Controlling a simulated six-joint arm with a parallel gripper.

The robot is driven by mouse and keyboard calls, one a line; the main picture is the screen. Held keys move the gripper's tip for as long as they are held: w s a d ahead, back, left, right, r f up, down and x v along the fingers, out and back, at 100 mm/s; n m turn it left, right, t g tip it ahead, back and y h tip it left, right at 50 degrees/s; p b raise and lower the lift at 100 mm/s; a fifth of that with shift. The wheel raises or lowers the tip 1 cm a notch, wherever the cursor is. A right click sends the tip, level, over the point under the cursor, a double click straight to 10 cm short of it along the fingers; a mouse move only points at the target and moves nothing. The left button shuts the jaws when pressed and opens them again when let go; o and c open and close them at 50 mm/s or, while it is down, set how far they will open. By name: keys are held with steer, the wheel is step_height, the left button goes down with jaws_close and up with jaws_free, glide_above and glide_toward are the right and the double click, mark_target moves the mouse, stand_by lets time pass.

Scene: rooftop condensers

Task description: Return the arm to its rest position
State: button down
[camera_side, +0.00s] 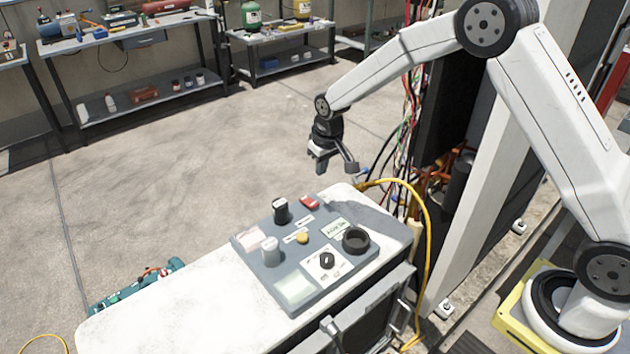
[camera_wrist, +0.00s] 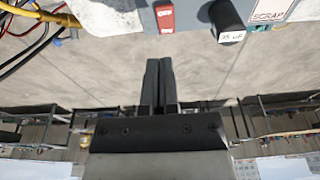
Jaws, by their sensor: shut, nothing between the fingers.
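My gripper (camera_side: 321,168) hangs from the white arm, pointing down, in the air above and behind the far edge of the grey panel (camera_side: 262,285) on the white-topped bench. In the wrist view its two dark fingers (camera_wrist: 158,66) lie side by side, shut, with nothing held. The arm is bent, its forearm reaching left from the high elbow. The gripper touches nothing in view.
A black cylinder (camera_side: 281,210), a pale cylinder (camera_side: 270,251), a red piece (camera_side: 310,202) and a black ring (camera_side: 356,240) are on the panel. A yellow hose (camera_side: 428,230) and loose wires (camera_side: 408,120) lie right of the gripper. Open floor (camera_side: 190,160) is left.

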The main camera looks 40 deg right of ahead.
steer(key=s+d+r, duration=0.1)
steer(key=s+r, duration=0.1)
steer(key=s, duration=1.1)
steer(key=s+r, duration=0.3)
steer(key=s, duration=0.9)
steer(key=shift+s+d+t, duration=0.3)
steer(key=shift+s+d, duration=0.05)
steer(key=shift+s, duration=0.05)
